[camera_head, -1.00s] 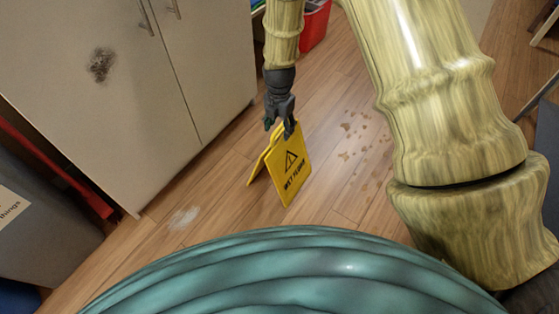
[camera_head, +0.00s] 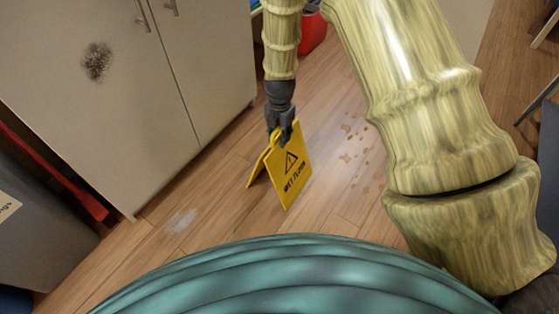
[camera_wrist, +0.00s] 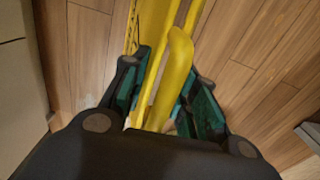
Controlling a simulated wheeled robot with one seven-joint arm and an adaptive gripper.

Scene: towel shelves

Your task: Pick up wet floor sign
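The yellow wet floor sign (camera_head: 290,172) stands upright in an A-shape on the wooden floor in the head view, with a black warning triangle on its front panel. My gripper (camera_head: 281,134) points down at the sign's top edge. In the wrist view the sign's yellow top (camera_wrist: 172,75) lies between the two fingers (camera_wrist: 165,100), which have teal inner pads. The fingers look close to the sign's top on both sides. Whether they press on it cannot be told.
A beige cabinet (camera_head: 190,110) stands close on the left of the sign. A red bin (camera_head: 313,35) is behind my arm. Brown wet spots (camera_head: 350,145) and a whitish smear (camera_head: 181,220) mark the floor. Floor to the right of the sign is open.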

